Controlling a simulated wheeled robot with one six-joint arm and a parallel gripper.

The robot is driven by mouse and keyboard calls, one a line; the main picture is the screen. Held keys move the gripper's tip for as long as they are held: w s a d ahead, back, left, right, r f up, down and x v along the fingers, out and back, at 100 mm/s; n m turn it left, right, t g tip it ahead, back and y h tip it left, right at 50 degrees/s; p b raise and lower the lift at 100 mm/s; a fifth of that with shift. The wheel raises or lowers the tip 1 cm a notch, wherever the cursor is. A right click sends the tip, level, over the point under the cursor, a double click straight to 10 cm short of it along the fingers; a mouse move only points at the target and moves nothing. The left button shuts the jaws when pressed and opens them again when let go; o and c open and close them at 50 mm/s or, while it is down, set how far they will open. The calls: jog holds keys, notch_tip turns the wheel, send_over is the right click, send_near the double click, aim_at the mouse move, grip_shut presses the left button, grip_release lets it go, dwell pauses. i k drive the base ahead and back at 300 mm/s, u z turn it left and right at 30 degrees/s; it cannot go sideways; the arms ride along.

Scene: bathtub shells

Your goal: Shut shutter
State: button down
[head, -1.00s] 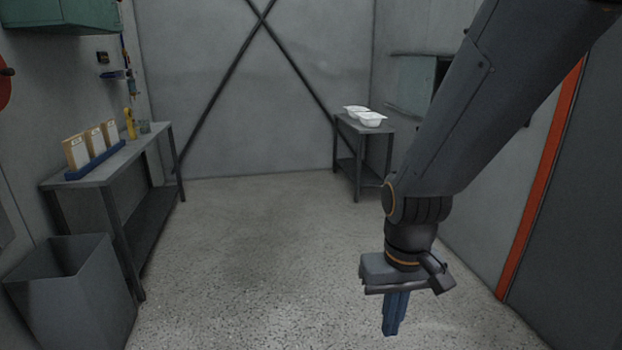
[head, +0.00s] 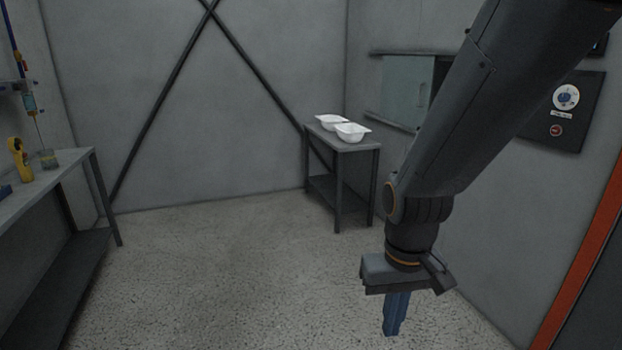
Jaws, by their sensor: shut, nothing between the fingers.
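My gripper (head: 395,331) points down over the floor, in front of and well below the shutter. Its blue fingers are together and hold nothing. It is far from the shutter and touches nothing.
A small grey table (head: 343,148) with white tubs (head: 351,132) stands below the shutter's left side. A bench (head: 45,185) runs along the left. A control panel (head: 564,111) with a dial is on the right wall. The middle floor is clear.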

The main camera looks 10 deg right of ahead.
aim_at(407, 83)
jog(key=z, duration=0.15)
jog(key=i, duration=1.85)
jog(key=z, duration=0.4)
jog(key=i, duration=2)
jog(key=z, duration=0.1)
